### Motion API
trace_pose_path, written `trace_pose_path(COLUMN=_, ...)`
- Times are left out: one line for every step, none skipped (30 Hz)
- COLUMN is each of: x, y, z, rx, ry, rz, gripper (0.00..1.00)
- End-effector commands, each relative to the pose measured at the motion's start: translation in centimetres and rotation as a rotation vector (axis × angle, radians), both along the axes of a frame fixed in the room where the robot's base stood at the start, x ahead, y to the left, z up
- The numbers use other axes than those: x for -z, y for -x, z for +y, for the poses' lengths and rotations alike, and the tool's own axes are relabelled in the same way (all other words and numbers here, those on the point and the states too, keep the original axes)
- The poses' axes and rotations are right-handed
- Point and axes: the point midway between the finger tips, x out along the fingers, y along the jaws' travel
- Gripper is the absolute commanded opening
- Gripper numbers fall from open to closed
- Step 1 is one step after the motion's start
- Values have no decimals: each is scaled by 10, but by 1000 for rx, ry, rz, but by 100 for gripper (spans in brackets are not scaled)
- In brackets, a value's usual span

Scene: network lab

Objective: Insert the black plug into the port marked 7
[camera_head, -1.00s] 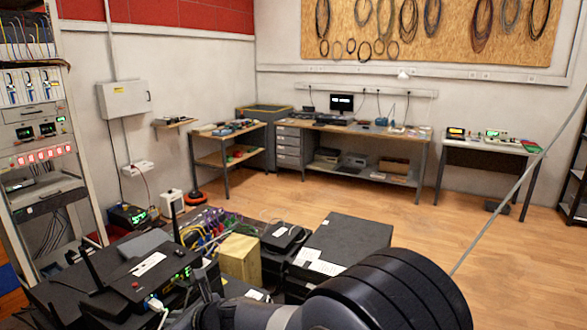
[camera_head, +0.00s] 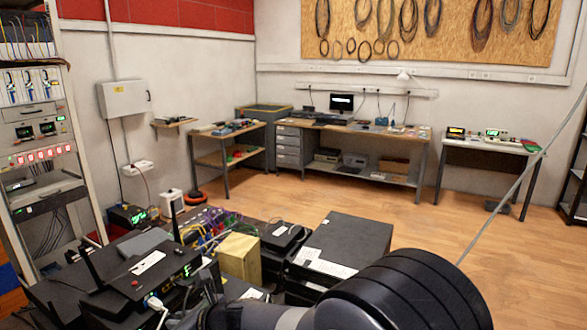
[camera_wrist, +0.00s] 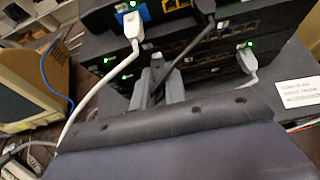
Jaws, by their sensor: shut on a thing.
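My gripper (camera_wrist: 168,70) shows in the middle of the wrist view as grey fingers close to the front of a stack of black network devices. It is shut on the black plug, which is mostly hidden between the fingers. A dark cable (camera_wrist: 182,55) runs from the gripper area up to the right, to a dark connector (camera_wrist: 205,8) at the top device. Ports (camera_wrist: 178,4) show along the top device (camera_wrist: 107,20). The number 7 is not legible.
White cable plugs sit in the top device (camera_wrist: 134,22) and at the right of the stack (camera_wrist: 246,52). A beige box (camera_wrist: 25,88) stands at the left. In the head view, a router with antennas (camera_head: 160,268) and a yellowish box (camera_head: 240,257) stand near my arm.

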Motion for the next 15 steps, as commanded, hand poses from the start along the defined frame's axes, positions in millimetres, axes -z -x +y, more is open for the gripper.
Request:
trace_pose_path(x=0, y=1, z=-2, rx=1, ry=-1, rz=-1, gripper=0)
trace_pose_path(x=0, y=1, z=-3, rx=1, ry=-1, rz=-1, gripper=0)
trace_pose_path(x=0, y=2, z=-5, rx=1, ry=-2, rz=-1, gripper=0)
trace_pose_path(x=0, y=3, z=-6, rx=1, ry=-1, rz=-1, gripper=0)
trace_pose_path(x=0, y=3, z=-7, rx=1, ry=-1, rz=-1, gripper=0)
trace_pose_path(x=0, y=4, z=-8, rx=1, ry=-1, rz=-1, gripper=0)
trace_pose_path(x=0, y=5, z=-9, rx=1, ry=0, rz=0, gripper=0)
trace_pose_path(x=0, y=5, z=-10, rx=1, ry=0, rz=0, gripper=0)
trace_pose_path(x=0, y=6, z=-12, rx=1, ry=-1, rz=-1, gripper=0)
trace_pose_path(x=0, y=6, z=-13, rx=1, ry=-1, rz=-1, gripper=0)
trace_pose_path(x=0, y=7, z=-14, rx=1, ry=-1, rz=-1, gripper=0)
trace_pose_path(x=0, y=8, z=-15, rx=1, ry=-2, rz=-1, gripper=0)
trace_pose_path(x=0, y=8, z=-16, rx=1, ry=-1, rz=-1, gripper=0)
trace_pose_path(x=0, y=9, z=-17, rx=1, ry=-1, rz=-1, gripper=0)
trace_pose_path(x=0, y=9, z=-19, rx=1, ry=-1, rz=-1, gripper=0)
